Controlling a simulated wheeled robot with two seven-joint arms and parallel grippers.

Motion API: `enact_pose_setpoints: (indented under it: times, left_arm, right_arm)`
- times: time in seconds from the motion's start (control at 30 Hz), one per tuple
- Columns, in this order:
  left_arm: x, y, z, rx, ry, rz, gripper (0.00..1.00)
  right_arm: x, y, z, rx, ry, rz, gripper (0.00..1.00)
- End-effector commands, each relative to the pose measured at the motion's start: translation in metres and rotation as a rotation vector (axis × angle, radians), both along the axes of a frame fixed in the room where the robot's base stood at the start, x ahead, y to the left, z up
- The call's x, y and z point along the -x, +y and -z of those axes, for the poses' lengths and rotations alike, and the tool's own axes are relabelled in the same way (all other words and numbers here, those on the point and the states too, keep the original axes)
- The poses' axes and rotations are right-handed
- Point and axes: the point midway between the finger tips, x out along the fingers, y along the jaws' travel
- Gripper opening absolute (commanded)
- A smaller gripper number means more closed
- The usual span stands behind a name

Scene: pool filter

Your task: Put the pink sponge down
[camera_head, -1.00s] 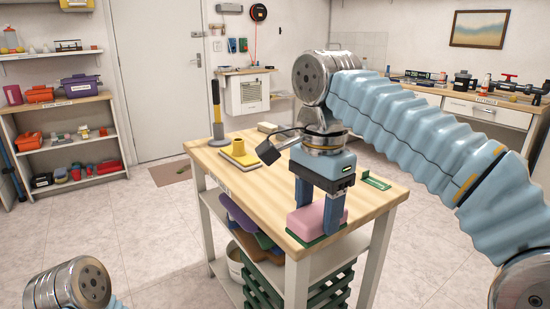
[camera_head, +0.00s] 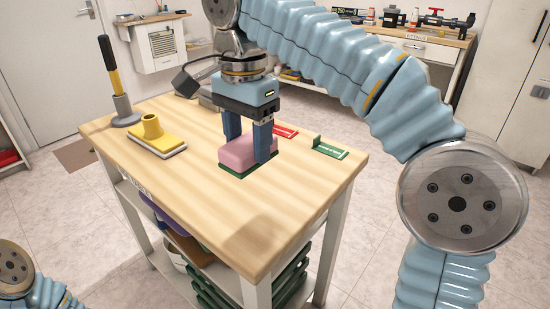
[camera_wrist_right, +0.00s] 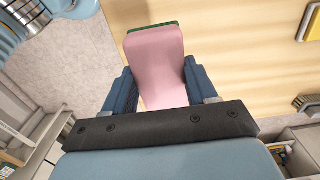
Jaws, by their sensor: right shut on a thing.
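The pink sponge (camera_head: 246,151) has a green underside and is low over the middle of the wooden tabletop (camera_head: 225,205). I cannot tell whether its underside touches the wood. My right gripper (camera_head: 249,143) points down and is shut on the sponge, one blue finger on each side. In the right wrist view the sponge (camera_wrist_right: 157,60) is between the two fingers (camera_wrist_right: 161,88), with a green strip at its far end. My left gripper is out of view; only part of my left arm shows at the lower left of the head view.
A yellow block with a spout (camera_head: 155,137) and an upright yellow-and-black handled tool (camera_head: 113,77) stand on the left of the table. A red flat holder (camera_head: 284,132) and a green one (camera_head: 330,149) lie to the right. The table's front part is bare.

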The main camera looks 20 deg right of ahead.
Motion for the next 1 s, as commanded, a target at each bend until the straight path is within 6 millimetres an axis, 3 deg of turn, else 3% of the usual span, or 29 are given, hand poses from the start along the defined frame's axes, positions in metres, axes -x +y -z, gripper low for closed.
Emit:
enact_pose_setpoints:
  times: [0.23,0.4,0.7,0.83,1.0]
  left_arm:
    - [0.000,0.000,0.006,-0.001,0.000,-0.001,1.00]
    - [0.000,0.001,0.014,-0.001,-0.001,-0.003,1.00]
    - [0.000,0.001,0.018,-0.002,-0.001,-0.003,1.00]
    - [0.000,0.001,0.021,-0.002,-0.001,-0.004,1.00]
    - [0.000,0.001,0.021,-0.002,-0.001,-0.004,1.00]
  right_arm:
    - [-0.026,-0.067,0.033,0.002,0.003,0.007,0.10]
    - [-0.035,-0.092,0.067,0.002,0.003,0.002,0.10]
    - [-0.044,-0.112,0.094,0.002,0.003,0.002,0.10]
    - [-0.043,-0.111,0.115,0.001,0.003,-0.001,0.10]
    - [-0.043,-0.110,0.121,0.000,0.000,0.000,0.10]
